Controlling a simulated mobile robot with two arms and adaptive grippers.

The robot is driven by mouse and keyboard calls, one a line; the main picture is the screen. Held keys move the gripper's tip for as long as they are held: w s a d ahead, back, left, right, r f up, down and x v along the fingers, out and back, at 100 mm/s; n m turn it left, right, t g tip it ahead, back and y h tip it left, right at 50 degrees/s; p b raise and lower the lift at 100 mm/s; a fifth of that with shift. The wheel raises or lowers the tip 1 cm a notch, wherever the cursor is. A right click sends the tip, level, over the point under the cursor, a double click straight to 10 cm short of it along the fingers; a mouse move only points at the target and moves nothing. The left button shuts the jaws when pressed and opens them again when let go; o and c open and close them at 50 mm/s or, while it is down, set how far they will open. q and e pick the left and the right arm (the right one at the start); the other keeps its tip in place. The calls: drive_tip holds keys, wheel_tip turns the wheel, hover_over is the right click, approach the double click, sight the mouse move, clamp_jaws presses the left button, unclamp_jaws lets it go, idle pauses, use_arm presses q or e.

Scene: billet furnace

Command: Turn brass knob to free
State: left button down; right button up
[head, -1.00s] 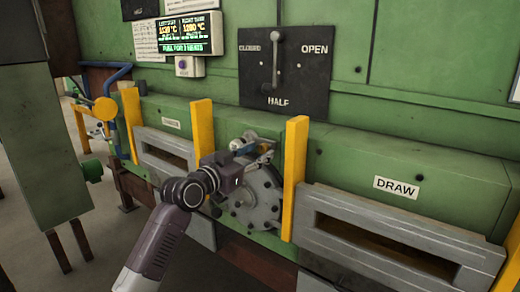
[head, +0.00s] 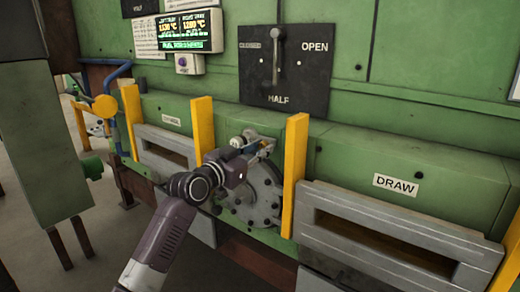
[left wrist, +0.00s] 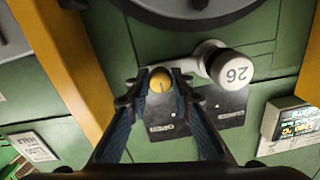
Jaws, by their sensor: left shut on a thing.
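The small round brass knob (left wrist: 161,82) shows in the left wrist view between the two fingertips of my left gripper, which is shut on it. A dark mark or slot is visible on its face. In the head view my left gripper (head: 262,149) reaches the green furnace front above the round grey bolted plate (head: 264,196); the gripper hides the knob there. A white cylinder marked 26 (left wrist: 232,70) sticks out close to the right fingertip in the left wrist view. My right gripper is in neither view.
Yellow posts (head: 294,176) and (head: 203,128) stand on both sides of the grey plate. A black panel (head: 310,85) with a lever pointing up to down between CLOSED and OPEN is above. A lit display (head: 185,30) hangs upper left. The DRAW slot frame (head: 400,238) is at right.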

use_arm(q)
drive_tip(key=n+p, duration=0.1)
drive_tip(key=n, duration=0.1)
drive_tip(key=n+p, duration=0.1)
drive_tip(key=shift+r+n+p, duration=0.2)
drive_tip(key=shift+n+p, duration=0.2)
drive_tip(key=n+p, duration=0.3)
drive_tip(key=n, duration=0.2)
drive_tip(key=n+p, duration=0.4)
drive_tip(key=n, duration=0.2)
drive_tip(key=shift+g, duration=0.4)
drive_tip(key=shift+f+n+p, duration=0.15)
drive_tip(key=shift+n+p, duration=0.8)
drive_tip(key=shift+n, duration=1.05)
drive_tip(key=c, duration=1.7)
unclamp_jaws()
